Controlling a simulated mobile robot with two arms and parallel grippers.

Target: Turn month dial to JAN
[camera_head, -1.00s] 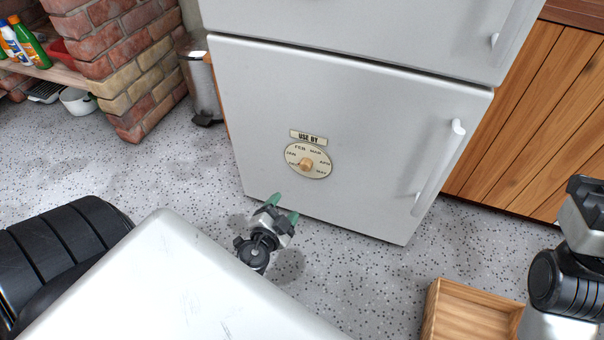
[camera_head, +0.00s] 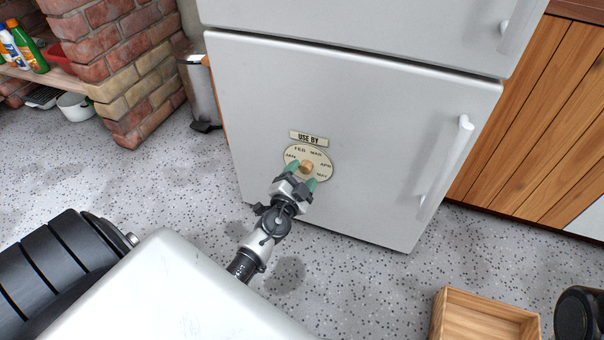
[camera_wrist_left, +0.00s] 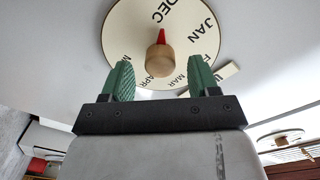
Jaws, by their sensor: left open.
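The month dial (camera_head: 322,155) is a cream disc with month names, low on the white fridge door, under a "USE BY" label (camera_head: 309,138). Its wooden knob (camera_head: 306,167) sits at the centre. In the left wrist view, the knob (camera_wrist_left: 159,60) has a red pointer (camera_wrist_left: 161,37) aimed up, close to DEC; JAN (camera_wrist_left: 202,34) lies to its right. My left gripper (camera_head: 301,178) is open in front of the dial's lower part. In the left wrist view its green fingers (camera_wrist_left: 157,78) stand either side of the knob, apart from it. My right gripper is not seen.
A fridge handle (camera_head: 445,165) stands out at the door's right. A wooden box (camera_head: 484,318) is on the floor at the lower right. A bin (camera_head: 200,92) and brick plinth (camera_head: 125,75) are at the left.

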